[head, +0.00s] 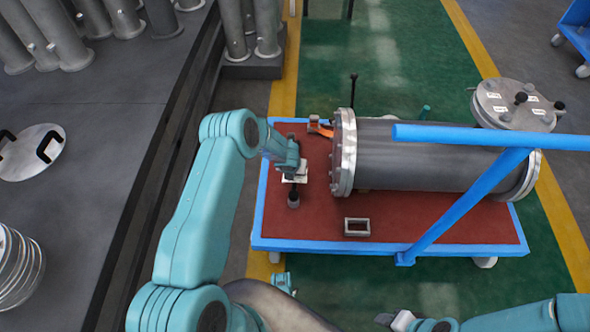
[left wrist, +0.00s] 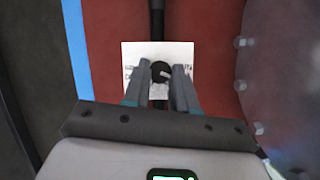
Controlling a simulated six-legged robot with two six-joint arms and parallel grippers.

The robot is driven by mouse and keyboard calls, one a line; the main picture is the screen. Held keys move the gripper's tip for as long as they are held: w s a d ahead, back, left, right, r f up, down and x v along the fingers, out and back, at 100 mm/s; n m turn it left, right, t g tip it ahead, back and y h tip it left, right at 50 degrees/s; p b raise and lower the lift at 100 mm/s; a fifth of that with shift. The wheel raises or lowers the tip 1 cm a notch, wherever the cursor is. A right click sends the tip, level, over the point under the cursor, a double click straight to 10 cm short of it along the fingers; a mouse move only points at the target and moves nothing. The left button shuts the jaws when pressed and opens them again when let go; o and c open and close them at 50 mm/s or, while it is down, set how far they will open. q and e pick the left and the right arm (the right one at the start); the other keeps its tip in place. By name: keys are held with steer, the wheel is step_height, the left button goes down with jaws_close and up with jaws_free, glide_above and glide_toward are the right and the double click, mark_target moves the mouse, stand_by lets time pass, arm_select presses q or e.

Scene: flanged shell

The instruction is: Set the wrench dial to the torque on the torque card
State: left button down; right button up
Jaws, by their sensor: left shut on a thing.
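A white square plate (left wrist: 136,52) with small print at its left and right edges lies on the cart; the print is too small to read. A round black dial knob (left wrist: 161,72) with a pale pointer mark sits at its middle. A dark bar, likely the wrench (left wrist: 157,20), runs under the plate. My left gripper (left wrist: 160,76) is shut on the knob, a finger at each side. In the head view my left gripper (head: 292,172) is above the white plate (head: 295,179). My right gripper (head: 400,320) is partly in view at the bottom; its jaws are unclear. I cannot make out a separate torque card.
The blue-edged cart (head: 385,246) has a red top. A grey flanged shell (head: 430,155) lies right of my left gripper. A small metal frame (head: 357,227) and an orange tool (head: 320,127) are near it. A blue rail (head: 480,135) crosses at right.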

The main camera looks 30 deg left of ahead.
arm_select(q)
steer(key=shift+a+m, duration=0.1)
steer(key=shift+m, duration=0.4)
steer(key=c, duration=0.9)
jaws_free()
steer(key=shift+r, duration=0.1)
steer(key=p+v, duration=0.3)
steer(key=v, duration=1.3)
steer(key=shift+s+a, duration=0.2)
steer(key=shift+a, duration=0.05)
steer(key=shift+r, duration=0.1)
